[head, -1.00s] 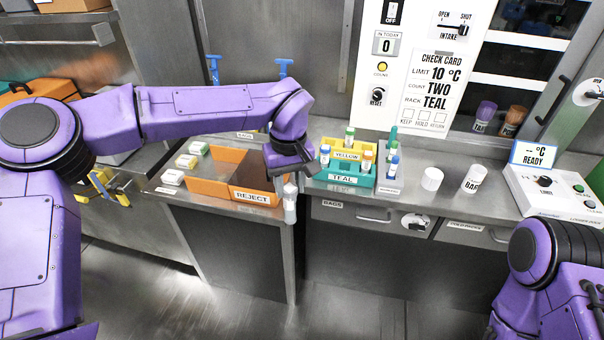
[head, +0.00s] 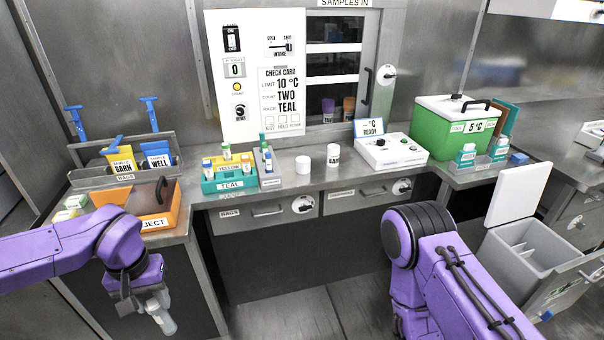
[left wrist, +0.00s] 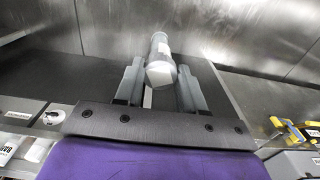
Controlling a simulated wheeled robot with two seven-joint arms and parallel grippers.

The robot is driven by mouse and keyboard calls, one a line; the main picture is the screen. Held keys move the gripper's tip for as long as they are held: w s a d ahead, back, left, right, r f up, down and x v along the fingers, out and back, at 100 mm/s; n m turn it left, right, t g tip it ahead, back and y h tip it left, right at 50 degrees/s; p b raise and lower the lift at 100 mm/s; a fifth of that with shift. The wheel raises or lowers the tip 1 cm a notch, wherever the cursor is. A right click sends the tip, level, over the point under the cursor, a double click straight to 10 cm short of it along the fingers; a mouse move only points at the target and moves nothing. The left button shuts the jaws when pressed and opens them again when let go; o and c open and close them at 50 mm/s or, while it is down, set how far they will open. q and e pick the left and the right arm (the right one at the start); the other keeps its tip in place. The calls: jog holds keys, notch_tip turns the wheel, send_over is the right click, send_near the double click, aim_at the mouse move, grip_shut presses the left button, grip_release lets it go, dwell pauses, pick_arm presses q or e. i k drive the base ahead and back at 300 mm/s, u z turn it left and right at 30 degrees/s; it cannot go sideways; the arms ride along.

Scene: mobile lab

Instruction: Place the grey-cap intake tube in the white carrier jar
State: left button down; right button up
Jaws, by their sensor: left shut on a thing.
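My left gripper (head: 148,293) is shut on a translucent tube with a grey cap (head: 162,317), held in front of the left counter's edge, low in the head view. The tube also shows in the left wrist view (left wrist: 160,52), between the two grey fingers.
An orange REJECT bin (head: 150,203) stands on the left counter. A teal and yellow tube rack (head: 229,182) and a grey rack (head: 269,182) stand left of the jars. A white control box (head: 391,153) is to their right. A green cooler (head: 445,125) stands farther right.

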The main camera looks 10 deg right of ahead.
aim_at(333, 164)
jog(key=z, duration=0.45)
jog(key=i, duration=0.85)
jog(key=z, duration=0.65)
jog(key=i, duration=1)
